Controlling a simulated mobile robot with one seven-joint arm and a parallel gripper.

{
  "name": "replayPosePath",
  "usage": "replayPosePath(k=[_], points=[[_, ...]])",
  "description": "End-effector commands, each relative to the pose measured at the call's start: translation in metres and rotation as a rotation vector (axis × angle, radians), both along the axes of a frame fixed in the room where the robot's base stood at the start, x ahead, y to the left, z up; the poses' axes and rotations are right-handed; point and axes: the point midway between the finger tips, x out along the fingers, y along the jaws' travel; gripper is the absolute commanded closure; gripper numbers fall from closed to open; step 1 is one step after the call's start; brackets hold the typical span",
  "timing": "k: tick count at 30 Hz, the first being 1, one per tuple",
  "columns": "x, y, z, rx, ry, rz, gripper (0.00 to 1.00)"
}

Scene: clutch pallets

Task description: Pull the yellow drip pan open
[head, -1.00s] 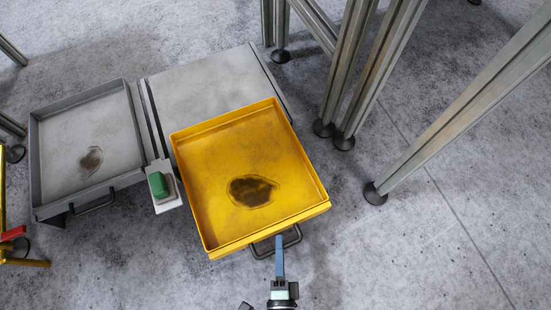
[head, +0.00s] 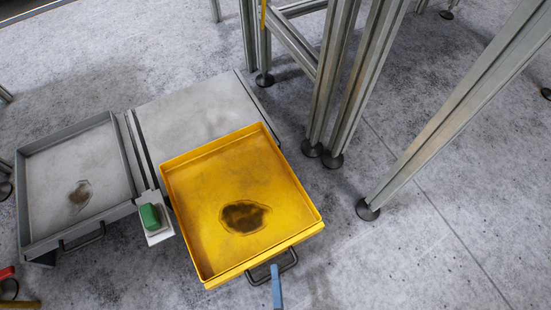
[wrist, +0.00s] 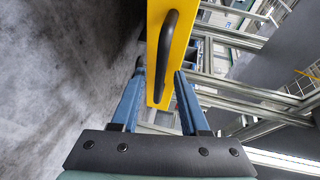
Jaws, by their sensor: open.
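The yellow drip pan (head: 190,245) stands well out from the front of the grey cabinet in the head view, with a dark oily stain on its floor. Its dark bar handle (head: 290,262) is on the near front face. My gripper (wrist: 159,70) is open in the wrist view, with one blue finger on each side of the picture line of the handle (wrist: 165,55). The yellow front face (wrist: 182,40) is beyond it. Neither finger visibly touches the handle. In the head view only one blue finger shows, overlapping the handle; the rest is below the frame.
A grey pan (head: 45,185) with a smaller stain and its own handle sits at the left. A green block (head: 150,216) on a white plate lies between the pans. The grey cabinet top (head: 190,110) is bare. Metal frame legs (head: 345,90) stand at the right; floor is clear at lower right.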

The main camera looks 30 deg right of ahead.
Motion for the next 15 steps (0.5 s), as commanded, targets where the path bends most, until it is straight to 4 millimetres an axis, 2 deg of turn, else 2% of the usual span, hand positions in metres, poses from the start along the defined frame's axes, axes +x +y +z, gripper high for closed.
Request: replayPosePath(k=[9, 15], points=[[-0.066, 0.025, 0.015, 0.001, 0.006, 0.002, 0.55], [-0.095, 0.036, 0.019, 0.001, 0.003, 0.001, 0.55]])
